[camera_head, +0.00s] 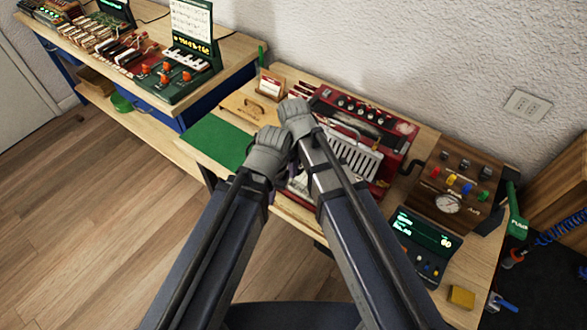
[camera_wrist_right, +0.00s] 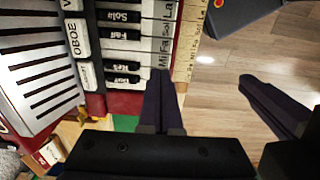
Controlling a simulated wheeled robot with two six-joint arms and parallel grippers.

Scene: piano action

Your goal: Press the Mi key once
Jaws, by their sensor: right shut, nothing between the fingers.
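The red accordion (camera_head: 322,106) lies on the bench in the head view, with its white keyboard partly hidden behind my arms. In the right wrist view, its white keys have note labels, and the Mi key (camera_wrist_right: 148,61) is partly covered by my fingertips. My right gripper (camera_wrist_right: 160,72) is shut and empty, its tips over the Mi label end of the keyboard. I cannot tell whether they touch the key. My left gripper is close beside the right wrist in the head view, its fingers largely hidden. Dark finger-like parts show at the right of the wrist view.
A wooden gauge panel (camera_head: 478,170) and a small display box (camera_head: 409,247) stand right of the accordion. A green mat (camera_head: 214,141) lies to its left. A second bench with small keyboards is at upper left. A yellow block (camera_head: 461,297) sits near the lower right.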

